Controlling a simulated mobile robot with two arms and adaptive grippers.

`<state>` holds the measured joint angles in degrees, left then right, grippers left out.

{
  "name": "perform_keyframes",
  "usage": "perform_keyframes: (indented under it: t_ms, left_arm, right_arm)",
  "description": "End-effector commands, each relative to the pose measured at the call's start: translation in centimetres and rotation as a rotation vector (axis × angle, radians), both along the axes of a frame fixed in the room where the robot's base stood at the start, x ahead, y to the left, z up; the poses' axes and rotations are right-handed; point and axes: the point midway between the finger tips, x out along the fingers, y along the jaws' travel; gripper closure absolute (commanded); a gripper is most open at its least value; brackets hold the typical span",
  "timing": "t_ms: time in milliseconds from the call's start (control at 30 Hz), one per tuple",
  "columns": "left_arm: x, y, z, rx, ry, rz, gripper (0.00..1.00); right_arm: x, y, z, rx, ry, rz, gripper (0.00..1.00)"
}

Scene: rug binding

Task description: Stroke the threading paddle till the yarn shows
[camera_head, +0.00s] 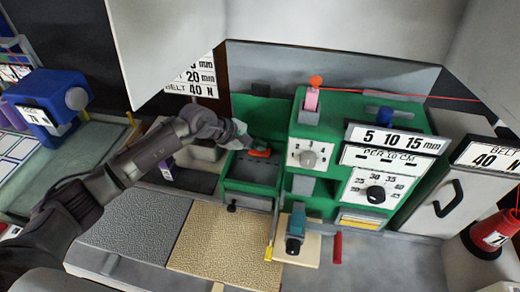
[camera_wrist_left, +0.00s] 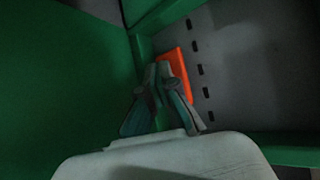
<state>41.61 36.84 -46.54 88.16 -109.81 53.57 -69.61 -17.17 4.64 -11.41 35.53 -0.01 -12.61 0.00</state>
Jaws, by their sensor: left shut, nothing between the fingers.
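The orange paddle (camera_head: 260,153), apparently the threading paddle, lies in the grey-floored recess of the green machine (camera_head: 305,135). My left gripper (camera_head: 243,143) reaches into this recess from the left, beside the paddle. In the left wrist view the gripper (camera_wrist_left: 162,72) is shut and empty, its tips close to the near edge of the orange paddle (camera_wrist_left: 178,70). I cannot tell whether they touch it. A thin red yarn (camera_head: 400,92) runs from the machine's top to the right edge. No yarn end is visible at the paddle. My right gripper is out of view.
Green recess walls (camera_wrist_left: 75,90) stand close around the left gripper. A control panel (camera_head: 380,185) with a knob faces front. A teal-and-dark piece (camera_head: 295,230) sits on a tan plate in front. A red cone (camera_head: 490,235) stands at right. Textured rug pieces (camera_head: 220,245) lie front left.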

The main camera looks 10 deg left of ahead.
Motion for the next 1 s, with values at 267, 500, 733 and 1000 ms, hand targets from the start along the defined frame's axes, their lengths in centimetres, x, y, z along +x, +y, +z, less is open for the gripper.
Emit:
perform_keyframes:
  t_ms: [267, 500, 733, 1000]
  left_arm:
    - [-0.1, 0.0, -0.5, 0.002, 0.003, 0.0, 1.0]
    - [-0.1, 0.0, -0.5, 0.002, 0.003, 0.0, 1.0]
    - [0.0, 0.1, 0.0, 0.003, 0.002, -0.001, 1.0]
    - [0.0, 0.1, 1.6, 0.003, 0.002, -0.001, 1.0]
  right_arm:
    - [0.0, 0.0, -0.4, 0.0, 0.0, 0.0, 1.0]
    - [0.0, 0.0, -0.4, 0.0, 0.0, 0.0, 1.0]
    - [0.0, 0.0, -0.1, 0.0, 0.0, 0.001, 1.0]
    - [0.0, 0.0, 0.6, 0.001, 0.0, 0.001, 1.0]
